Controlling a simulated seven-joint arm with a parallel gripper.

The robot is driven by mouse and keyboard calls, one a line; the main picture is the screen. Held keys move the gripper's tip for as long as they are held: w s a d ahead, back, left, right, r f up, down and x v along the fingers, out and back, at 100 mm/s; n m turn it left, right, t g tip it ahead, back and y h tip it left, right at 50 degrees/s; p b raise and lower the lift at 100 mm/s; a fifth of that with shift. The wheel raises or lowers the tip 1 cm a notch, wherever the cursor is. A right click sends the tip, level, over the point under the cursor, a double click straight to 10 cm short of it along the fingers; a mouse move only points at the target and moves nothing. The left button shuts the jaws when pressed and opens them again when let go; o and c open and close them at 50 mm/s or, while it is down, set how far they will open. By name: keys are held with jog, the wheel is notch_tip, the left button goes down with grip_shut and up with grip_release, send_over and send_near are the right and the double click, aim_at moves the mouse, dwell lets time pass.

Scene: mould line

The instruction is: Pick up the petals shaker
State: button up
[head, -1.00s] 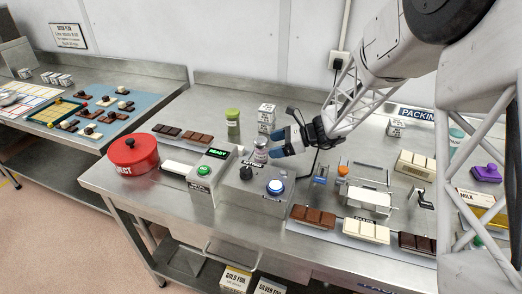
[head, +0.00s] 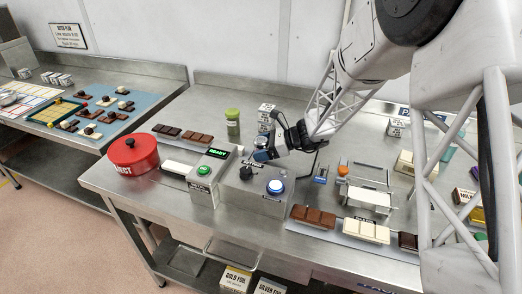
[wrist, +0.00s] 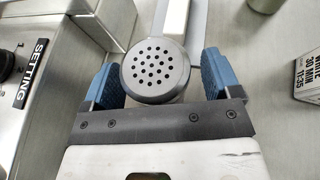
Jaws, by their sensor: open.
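A shaker with a round grey lid full of holes (wrist: 155,68) stands upright between my gripper's blue fingers in the wrist view. Its label does not show, so I cannot read that it is the petals one. My gripper (wrist: 160,82) is open, with one finger on each side of the shaker. A narrow gap shows by the right finger; at the left, I cannot tell whether it touches. In the head view, my gripper (head: 262,150) is behind the grey control box, and its fingers hide most of the shaker.
A grey box with a black knob and lit blue button (head: 275,186) stands in front of my gripper. A green-lidded jar (head: 232,122) and stacked white boxes (head: 266,116) stand behind. A red reject bin (head: 134,154) is at left, a wire-frame stand (head: 368,190) at right.

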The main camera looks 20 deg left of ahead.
jog(key=c, duration=1.1)
jog(key=shift+o, duration=0.2)
jog(key=shift+r, duration=0.15)
notch_tip(320, 180, up, 10)
jog(key=shift+f, duration=0.15)
dwell(0.4)
